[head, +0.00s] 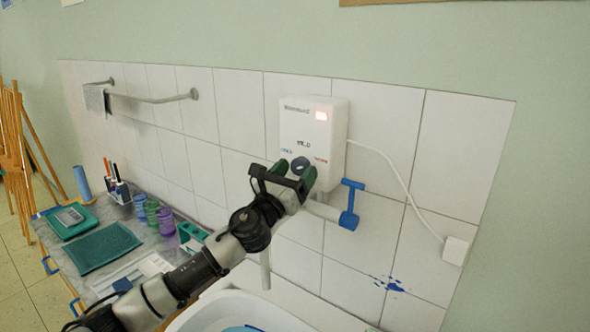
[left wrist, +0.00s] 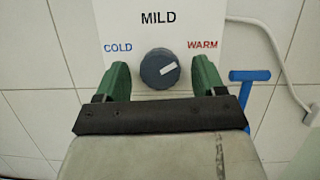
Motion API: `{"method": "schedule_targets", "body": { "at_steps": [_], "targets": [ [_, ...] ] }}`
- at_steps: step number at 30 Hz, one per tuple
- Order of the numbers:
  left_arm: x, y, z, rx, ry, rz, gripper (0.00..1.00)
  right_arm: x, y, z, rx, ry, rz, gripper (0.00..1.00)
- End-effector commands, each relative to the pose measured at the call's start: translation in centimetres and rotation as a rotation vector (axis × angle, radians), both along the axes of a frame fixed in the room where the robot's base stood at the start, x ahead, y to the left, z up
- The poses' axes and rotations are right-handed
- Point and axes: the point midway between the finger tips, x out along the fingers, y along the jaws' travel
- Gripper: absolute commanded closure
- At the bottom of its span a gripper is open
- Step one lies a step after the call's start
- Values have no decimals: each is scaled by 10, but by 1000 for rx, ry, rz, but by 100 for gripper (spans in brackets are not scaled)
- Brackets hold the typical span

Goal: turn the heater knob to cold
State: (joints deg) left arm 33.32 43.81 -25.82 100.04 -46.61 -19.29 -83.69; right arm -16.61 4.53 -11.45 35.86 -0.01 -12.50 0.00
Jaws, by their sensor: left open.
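The white heater (head: 313,135) hangs on the tiled wall with a red light lit at its top right. Its dark round knob (left wrist: 160,69) sits low on the front, between a blue COLD label on the left and a red WARM label on the right. The knob's white mark points right and slightly up, toward WARM. The knob also shows in the head view (head: 300,165).
A blue-handled tap (head: 350,205) is just right of the gripper, above a white basin (head: 240,308). A white cable runs to a wall box (head: 455,251).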

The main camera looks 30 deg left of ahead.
Motion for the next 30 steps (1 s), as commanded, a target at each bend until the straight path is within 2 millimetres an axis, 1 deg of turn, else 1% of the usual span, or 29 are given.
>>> {"method": "schedule_targets", "body": {
  "at_steps": [5,12,15,23,30],
  "targets": [
    [0,0,0,0,0,0,30,-10,0,-1,0,16,0,57],
    [0,0,0,0,0,1,67,-15,0,-1,-1,24,1,57],
    [0,0,0,0,0,1,80,-15,0,-1,-2,24,1,57],
    [0,0,0,-31,4,1,80,-13,-1,1,-2,21,1,57],
    [0,-1,1,-155,23,0,80,-11,-1,8,-2,19,1,57]
  ]
}}
